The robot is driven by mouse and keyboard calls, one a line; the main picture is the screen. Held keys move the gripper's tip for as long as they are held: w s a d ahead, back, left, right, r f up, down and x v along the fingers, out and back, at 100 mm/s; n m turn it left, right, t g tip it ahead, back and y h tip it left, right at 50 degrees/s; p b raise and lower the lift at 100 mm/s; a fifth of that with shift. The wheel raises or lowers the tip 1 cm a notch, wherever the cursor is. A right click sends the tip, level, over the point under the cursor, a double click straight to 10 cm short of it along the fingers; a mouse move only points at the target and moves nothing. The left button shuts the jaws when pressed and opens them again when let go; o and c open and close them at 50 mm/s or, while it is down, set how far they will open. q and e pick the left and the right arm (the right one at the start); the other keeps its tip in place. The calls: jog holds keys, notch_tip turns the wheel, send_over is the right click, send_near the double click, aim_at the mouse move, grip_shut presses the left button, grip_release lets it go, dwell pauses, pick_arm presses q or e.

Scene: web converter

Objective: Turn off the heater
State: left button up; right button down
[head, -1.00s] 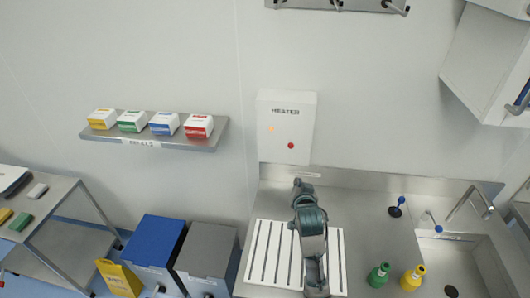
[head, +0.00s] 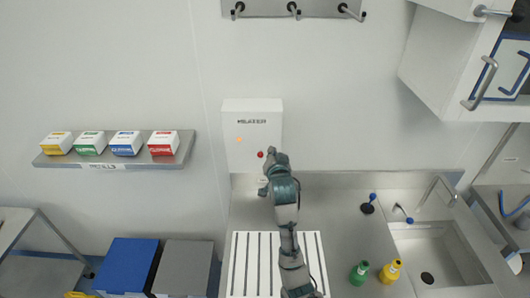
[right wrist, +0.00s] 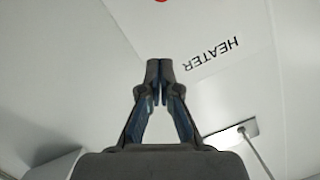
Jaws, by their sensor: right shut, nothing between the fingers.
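The heater is a white wall box (head: 252,115) labelled HEATER, above the steel counter. It carries a red round button (head: 260,154) and a small orange light (head: 239,140). My right gripper (head: 270,158) is shut and empty, at the lower right of the button in the head view. Whether it touches the box is unclear there. In the right wrist view my right gripper's fingertips (right wrist: 159,69) are together, with the box face (right wrist: 190,25) beyond them. The red button (right wrist: 162,1) is only a sliver at the top edge. My left gripper is not in view.
A slotted white rack (head: 238,270) lies on the counter below my right arm. Green (head: 359,272) and yellow (head: 390,272) bottles stand near the sink (head: 440,250). A shelf (head: 110,161) with several boxes is at the left.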

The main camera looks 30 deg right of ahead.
jog(key=p, duration=0.1)
send_over(261, 154)
jog(key=s+d, duration=0.2)
jog(key=s, duration=0.1)
jog(key=f, duration=0.1)
jog(key=a+f, duration=0.1)
jog(key=f, duration=0.1)
jog(key=w+a+f, duration=0.1)
jog(key=shift+f+p, duration=0.2)
jog(key=shift+p, duration=0.2)
jog(key=shift+d+f, duration=0.1)
jog(key=shift+d, duration=0.1)
